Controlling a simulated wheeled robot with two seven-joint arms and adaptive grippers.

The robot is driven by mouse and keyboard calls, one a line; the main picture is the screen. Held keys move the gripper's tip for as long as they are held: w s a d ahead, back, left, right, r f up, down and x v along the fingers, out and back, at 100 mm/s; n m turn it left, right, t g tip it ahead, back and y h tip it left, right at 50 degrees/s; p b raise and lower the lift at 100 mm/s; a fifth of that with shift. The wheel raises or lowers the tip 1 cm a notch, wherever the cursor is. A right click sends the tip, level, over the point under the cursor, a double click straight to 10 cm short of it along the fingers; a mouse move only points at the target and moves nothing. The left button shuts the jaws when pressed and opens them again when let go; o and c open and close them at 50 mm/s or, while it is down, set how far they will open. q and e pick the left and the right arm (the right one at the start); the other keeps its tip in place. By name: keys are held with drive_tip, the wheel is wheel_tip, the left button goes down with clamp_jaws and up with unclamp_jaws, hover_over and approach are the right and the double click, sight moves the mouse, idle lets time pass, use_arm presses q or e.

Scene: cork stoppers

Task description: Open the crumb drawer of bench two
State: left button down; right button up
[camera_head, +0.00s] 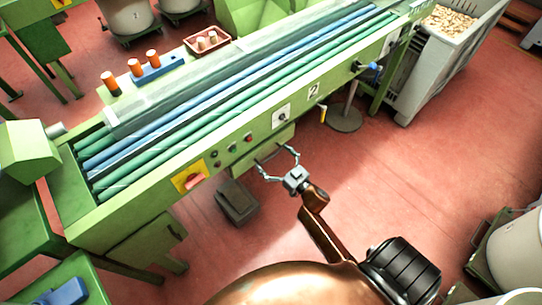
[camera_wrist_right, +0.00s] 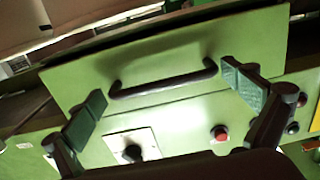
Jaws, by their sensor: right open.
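Bench two (camera_head: 232,140) is the long green bench with a "2" plate on its front rail, in the head view. Its crumb drawer (camera_head: 248,158) is a green front panel below the rail. In the right wrist view the drawer front (camera_wrist_right: 200,50) fills the upper middle, with a dark bar handle (camera_wrist_right: 165,87) across it. My right gripper (camera_head: 273,160) is open and empty in front of the drawer. In the wrist view its fingers (camera_wrist_right: 163,86) stand to either side of the handle, not closed on it. The drawer looks shut. My left gripper is not in view.
On the bench rail are a red button on a yellow plate (camera_head: 190,179), small buttons and a black knob on a white plate (camera_head: 282,117). Open red floor lies to the right.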

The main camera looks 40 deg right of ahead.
drive_tip(key=shift+c, duration=0.4)
drive_tip(key=c, duration=1.3)
drive_tip(key=shift+s, duration=0.1)
